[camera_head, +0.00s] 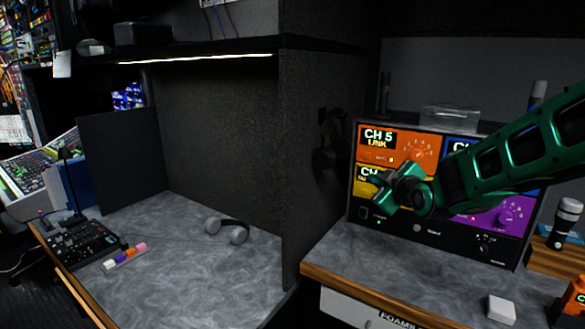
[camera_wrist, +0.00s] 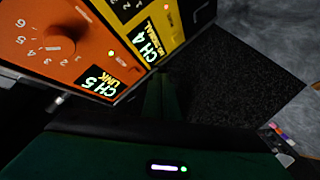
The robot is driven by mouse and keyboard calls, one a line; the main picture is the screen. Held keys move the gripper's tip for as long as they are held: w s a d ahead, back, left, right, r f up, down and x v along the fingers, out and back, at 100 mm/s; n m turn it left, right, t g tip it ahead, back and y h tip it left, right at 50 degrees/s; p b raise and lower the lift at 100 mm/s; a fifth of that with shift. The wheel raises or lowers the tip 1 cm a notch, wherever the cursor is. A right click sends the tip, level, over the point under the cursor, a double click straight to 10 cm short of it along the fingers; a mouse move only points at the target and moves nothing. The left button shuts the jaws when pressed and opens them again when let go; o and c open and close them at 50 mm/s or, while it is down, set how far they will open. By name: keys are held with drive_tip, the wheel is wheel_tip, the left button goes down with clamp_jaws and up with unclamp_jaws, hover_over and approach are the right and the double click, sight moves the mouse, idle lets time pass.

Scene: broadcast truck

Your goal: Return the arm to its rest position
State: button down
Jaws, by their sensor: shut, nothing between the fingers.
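My green arm reaches in from the right in the head view, and my gripper (camera_head: 384,190) is at its left end, in front of the channel panel (camera_head: 430,236). The gripper is shut and empty. It covers part of the yellow channel label on the panel. In the wrist view, the shut green fingers (camera_wrist: 161,95) stick up in the middle, and the orange CH 5 face and yellow CH 4 face of the panel (camera_wrist: 55,45) fill the upper left. I cannot tell whether the fingers touch the panel.
Headphones (camera_head: 228,229) lie on the left desk beside a mixer (camera_head: 85,245). A dark partition (camera_head: 300,150) stands between the desks. On the right desk are a white block (camera_head: 501,308), a microphone (camera_head: 567,215) on wood, and an orange item (camera_head: 572,300). The right desk's front is mostly clear.

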drive_tip(key=s+d+f+m+g+h, duration=0.2)
drive_tip(key=s+d+f+m+g, duration=0.2)
drive_tip(key=s+d, duration=0.4)
drive_tip(key=s+d+f+m+g+h, duration=0.1)
drive_tip(key=s+d+f+m+g, duration=0.35)
drive_tip(key=s, duration=0.55)
drive_tip(key=s+d+f+m+g, duration=0.1)
drive_tip(key=s+m+g, duration=0.2)
drive_tip(key=s, duration=1)
drive_tip(key=s+f+m+g+y, duration=0.1)
drive_tip(key=s+m, duration=0.4)
drive_tip(key=s, duration=0.8)
drive_tip(key=f+g, duration=0.1)
drive_tip(key=g, duration=0.1)
drive_tip(key=shift+s+d+f+g+y, duration=0.15)
drive_tip(key=shift+d+f+g+y, duration=0.15)
drive_tip(key=shift+d+g, duration=0.1)
